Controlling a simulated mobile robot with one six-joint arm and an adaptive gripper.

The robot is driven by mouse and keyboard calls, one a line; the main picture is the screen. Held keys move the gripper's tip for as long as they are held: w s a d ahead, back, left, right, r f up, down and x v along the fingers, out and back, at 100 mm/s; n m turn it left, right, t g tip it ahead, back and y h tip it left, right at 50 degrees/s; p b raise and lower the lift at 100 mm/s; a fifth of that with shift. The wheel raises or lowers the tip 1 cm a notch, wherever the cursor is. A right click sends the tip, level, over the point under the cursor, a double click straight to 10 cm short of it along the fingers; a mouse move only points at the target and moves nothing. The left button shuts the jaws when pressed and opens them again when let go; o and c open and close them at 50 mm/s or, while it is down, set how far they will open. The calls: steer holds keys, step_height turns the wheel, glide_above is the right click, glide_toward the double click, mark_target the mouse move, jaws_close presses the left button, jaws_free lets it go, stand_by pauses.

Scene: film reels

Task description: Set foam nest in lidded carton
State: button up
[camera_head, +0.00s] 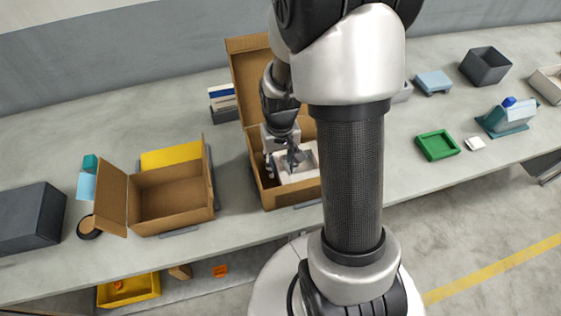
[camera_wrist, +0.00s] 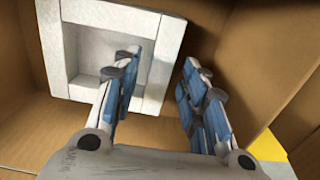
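The lidded carton (camera_head: 288,196) is a brown cardboard box on the bench, with its tall lid (camera_head: 247,82) standing open at the back. The white foam nest (camera_head: 307,172), a square frame with a recess, is inside the carton. In the wrist view the nest (camera_wrist: 118,18) looks flat between the carton walls (camera_wrist: 235,40); I cannot tell whether it touches the floor. My gripper (camera_wrist: 160,62) reaches down into the carton with its fingers apart, on either side of the nest's near right wall. My arm hides the carton's right side in the head view.
A second open carton (camera_head: 172,205) stands to the left, with a yellow panel (camera_head: 170,155) behind it. A dark grey box (camera_head: 30,218) is at far left. Right of my arm are a green tray (camera_head: 437,146), a blue block (camera_head: 433,81) and a dark bin (camera_head: 486,66).

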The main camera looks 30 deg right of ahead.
step_height(320, 180, up, 12)
steer(key=p, duration=0.4)
steer(key=s+a+r+n+t, duration=0.1)
steer(key=s+a+r+t, duration=0.1)
steer(key=s+a+r, duration=0.3)
steer(key=s+a+r+n+t, duration=0.2)
steer(key=s+a+r, duration=0.3)
steer(key=s+r, duration=0.3)
step_height(320, 180, up, 3)
steer(key=shift+s+a+f+t, duration=0.1)
steer(key=shift+s+a+t, duration=0.2)
steer(key=shift+a, duration=0.05)
